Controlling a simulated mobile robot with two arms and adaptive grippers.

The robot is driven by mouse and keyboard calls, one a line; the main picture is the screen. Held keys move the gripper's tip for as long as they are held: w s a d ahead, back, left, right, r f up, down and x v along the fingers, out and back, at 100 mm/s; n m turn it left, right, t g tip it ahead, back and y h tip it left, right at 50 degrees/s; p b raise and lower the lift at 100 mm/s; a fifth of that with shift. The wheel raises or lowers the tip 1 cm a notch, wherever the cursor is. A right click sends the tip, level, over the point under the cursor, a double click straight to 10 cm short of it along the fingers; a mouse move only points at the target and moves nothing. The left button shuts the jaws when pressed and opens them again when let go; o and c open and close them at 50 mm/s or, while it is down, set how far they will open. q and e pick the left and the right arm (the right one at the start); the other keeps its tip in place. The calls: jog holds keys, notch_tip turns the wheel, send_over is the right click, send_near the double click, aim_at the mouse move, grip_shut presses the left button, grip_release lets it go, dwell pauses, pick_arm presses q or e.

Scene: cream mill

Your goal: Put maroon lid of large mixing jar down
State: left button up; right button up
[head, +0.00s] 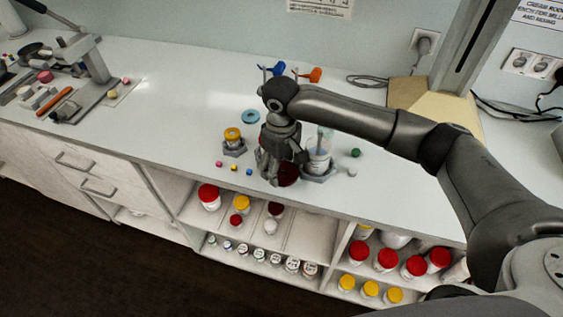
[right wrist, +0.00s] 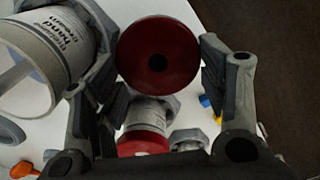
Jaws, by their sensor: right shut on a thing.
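The maroon lid (head: 289,174) is in my right gripper (head: 275,167), low near the front edge of the counter. In the right wrist view the round lid (right wrist: 158,57) sits between the two fingers of the right gripper (right wrist: 160,65), with a small dark hole at its centre. I cannot tell whether it touches the counter. The large mixing jar (head: 319,160) stands in a grey holder just right of the gripper, open, with a stirrer in it. Its labelled side (right wrist: 68,38) shows in the right wrist view. My left gripper is not in view.
A small jar with a yellow ring (head: 233,136) stands left of the gripper, with small coloured caps in front. A blue ring (head: 250,116) lies behind. A red-lidded jar (right wrist: 143,143) shows below the gripper in the wrist view. The counter (head: 175,110) farther left is clear.

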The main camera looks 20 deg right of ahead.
jog(key=shift+f, duration=0.3)
jog(key=shift+f, duration=0.3)
jog(key=o, duration=0.7)
jog(key=shift+r, duration=0.35)
notch_tip(320, 180, up, 13)
jog(key=b, duration=0.2)
jog(key=shift+f, duration=0.2)
jog(key=shift+f, duration=0.1)
